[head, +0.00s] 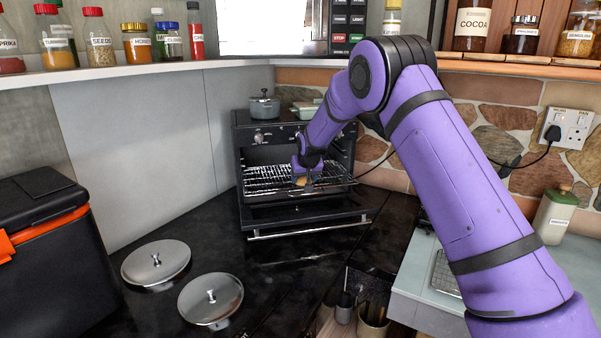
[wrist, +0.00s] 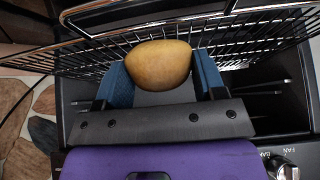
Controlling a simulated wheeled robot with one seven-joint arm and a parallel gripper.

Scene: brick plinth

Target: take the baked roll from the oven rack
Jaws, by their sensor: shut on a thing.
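The baked roll (wrist: 158,65) is golden brown and sits between the two blue fingers of my gripper (wrist: 160,78) in the wrist view. The fingers are shut on it. The oven rack (wrist: 232,38) is a dark wire grid right behind the roll; I cannot tell whether the roll touches it. In the head view my gripper (head: 305,180) is at the oven's front, over the pulled-out oven rack (head: 268,180), and the roll (head: 301,181) shows only as a small tan patch. The oven (head: 262,133) is open, with its door (head: 310,229) folded down.
A grey pot (head: 264,107) stands on top of the oven. Two metal lids (head: 156,262) (head: 211,299) lie on the dark counter at front left. A black box with an orange edge (head: 40,225) is at far left. A shelf of jars (head: 140,75) runs above.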

